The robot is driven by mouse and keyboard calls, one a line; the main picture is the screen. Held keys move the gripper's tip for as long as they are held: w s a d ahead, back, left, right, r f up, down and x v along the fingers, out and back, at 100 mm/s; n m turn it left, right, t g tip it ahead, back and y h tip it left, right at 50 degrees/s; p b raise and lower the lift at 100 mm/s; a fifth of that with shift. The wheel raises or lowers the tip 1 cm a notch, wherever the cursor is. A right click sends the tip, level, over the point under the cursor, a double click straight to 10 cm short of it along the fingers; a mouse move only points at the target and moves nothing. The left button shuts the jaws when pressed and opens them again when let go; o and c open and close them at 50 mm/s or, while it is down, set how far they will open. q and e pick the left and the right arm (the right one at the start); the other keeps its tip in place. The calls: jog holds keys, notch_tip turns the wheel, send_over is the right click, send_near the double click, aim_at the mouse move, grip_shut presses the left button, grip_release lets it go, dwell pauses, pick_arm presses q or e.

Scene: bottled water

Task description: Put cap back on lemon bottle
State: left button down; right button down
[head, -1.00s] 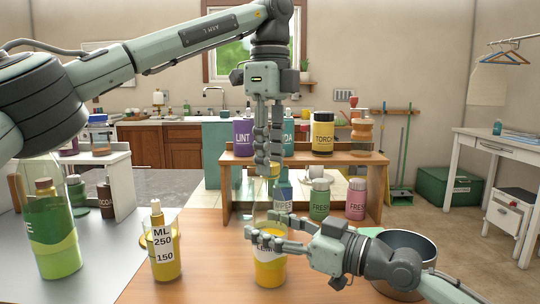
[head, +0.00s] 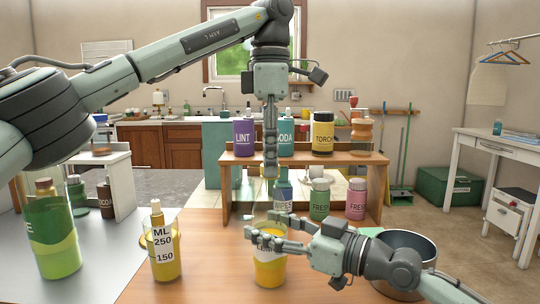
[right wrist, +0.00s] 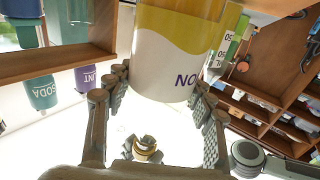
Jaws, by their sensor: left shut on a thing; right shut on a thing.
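The lemon bottle (head: 268,272) stands upright on the wooden table, with yellow liquid and a white label. My right gripper (head: 262,231) is shut around its upper part, coming from the right. In the right wrist view the bottle (right wrist: 180,50) fills the space between the fingers. My left gripper (head: 271,172) points straight down above the bottle, apart from it, with its fingers seen edge-on. It is shut on the yellow cap, which these fingers hide now.
A yellow measuring bottle (head: 165,262) and a large green bottle (head: 54,240) stand left. A wooden shelf (head: 304,158) with several bottles stands behind. A metal pot (head: 405,243) is at the right. The table between the measuring bottle and the lemon bottle is clear.

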pick_arm(q)
jog(key=m, duration=0.6)
jog(key=c, duration=1.2)
grip_release()
jog(key=shift+o, duration=0.2)
jog(key=shift+r, duration=2.25)
